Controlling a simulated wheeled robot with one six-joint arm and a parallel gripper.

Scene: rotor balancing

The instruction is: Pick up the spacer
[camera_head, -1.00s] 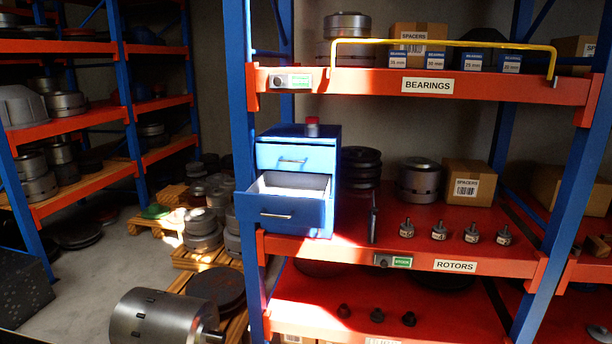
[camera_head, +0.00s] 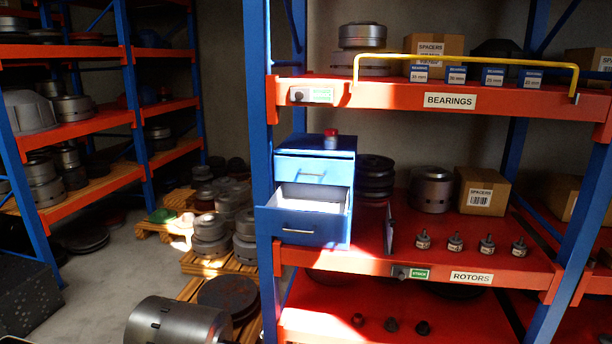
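No loose part is marked as a spacer. A cardboard box labelled SPACERS (camera_head: 483,190) stands on the ROTORS shelf at the right. Another box labelled SPACERS (camera_head: 434,45) stands on the BEARINGS shelf behind small blue boxes. A blue drawer cabinet (camera_head: 352,165) stands at the left of the ROTORS shelf. Its lower drawer (camera_head: 304,229) is pulled open; its floor looks pale, and I cannot tell whether a part lies inside. A small part with a red top (camera_head: 331,138) stands on the cabinet. My gripper is not in view.
Several small rotors (camera_head: 455,243) stand in a row on the ROTORS shelf (camera_head: 420,258). Several dark small parts (camera_head: 391,325) sit on the shelf below. A yellow rail (camera_head: 465,60) crosses the BEARINGS shelf front. A large metal cylinder (camera_head: 178,325) lies at the lower left.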

